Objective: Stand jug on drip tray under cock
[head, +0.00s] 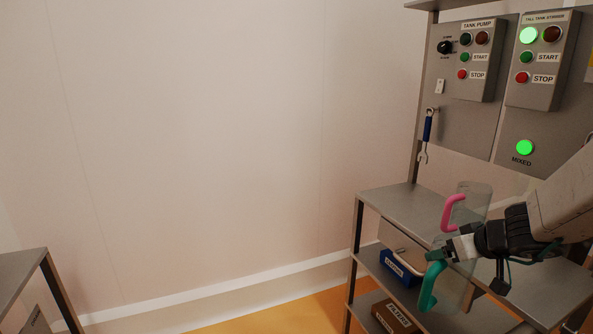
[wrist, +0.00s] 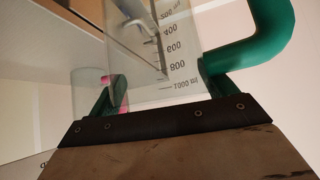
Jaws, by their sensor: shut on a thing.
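A clear jug with a green handle (head: 430,287) is held by my gripper (head: 447,251), in front of the steel bench. In the wrist view this jug (wrist: 160,45) fills the middle, with its volume marks upside down in the picture and its green handle at right. My gripper (wrist: 160,95) is shut on the jug; the exact contact is hard to make out. A second clear jug with a pink handle (head: 453,209) stands on the bench top behind my gripper, and shows partly at left in the wrist view (wrist: 88,92). I cannot make out the drip tray or the cock.
The steel bench (head: 393,198) has lower shelves with a blue box (head: 398,268) and a brown box (head: 391,317). A panel above has switches, lamps and a hanging blue-handled tool (head: 427,130). Another bench corner (head: 22,268) is at far left. The floor between is clear.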

